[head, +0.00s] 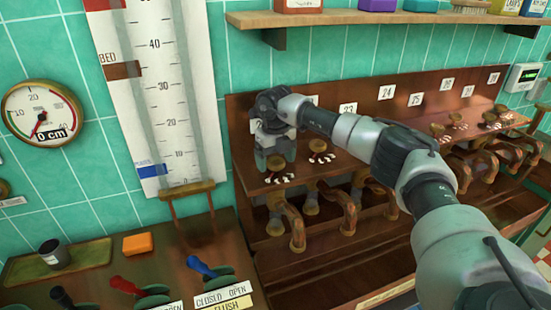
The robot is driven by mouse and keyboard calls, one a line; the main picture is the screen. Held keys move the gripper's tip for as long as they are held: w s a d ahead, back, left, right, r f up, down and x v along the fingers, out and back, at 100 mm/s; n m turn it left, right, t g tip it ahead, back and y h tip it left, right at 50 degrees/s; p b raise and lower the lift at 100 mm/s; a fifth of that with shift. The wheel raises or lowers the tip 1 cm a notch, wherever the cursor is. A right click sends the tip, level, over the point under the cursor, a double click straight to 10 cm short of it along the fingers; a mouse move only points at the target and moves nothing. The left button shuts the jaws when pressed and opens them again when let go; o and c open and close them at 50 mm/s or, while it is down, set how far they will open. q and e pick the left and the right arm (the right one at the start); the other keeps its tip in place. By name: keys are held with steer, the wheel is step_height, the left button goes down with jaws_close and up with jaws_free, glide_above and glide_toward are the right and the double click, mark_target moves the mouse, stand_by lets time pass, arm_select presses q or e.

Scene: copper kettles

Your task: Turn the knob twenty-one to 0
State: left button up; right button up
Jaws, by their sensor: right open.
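A brown wooden panel (330,118) carries a row of dark knobs with pale marks beneath them. My right gripper (276,154) is open, pointing down over the leftmost knob (277,165), its fingers close around or just above it. I cannot tell whether they touch it. A white label (253,127) is mostly hidden behind the gripper, so its number cannot be read; it is at the place of the lowest number in the row. Another knob (318,147) stands just right of the gripper. My left gripper is not in view.
Copper pipes (294,222) hang below the knobs. Labels such as 24 (386,92) run rightward, with more knobs (457,120) there. A tall white scale (150,85), a dial gauge reading 0 cm (42,110) and coloured levers (203,268) are at left. A shelf (380,17) is above.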

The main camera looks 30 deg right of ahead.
mark_target(276, 161)
step_height(276, 161, up, 6)
steer(key=shift+r+b, duration=0.25)
steer(key=shift+b, duration=0.8)
steer(key=shift+r, duration=0.5)
steer(key=shift+s+f, duration=0.1)
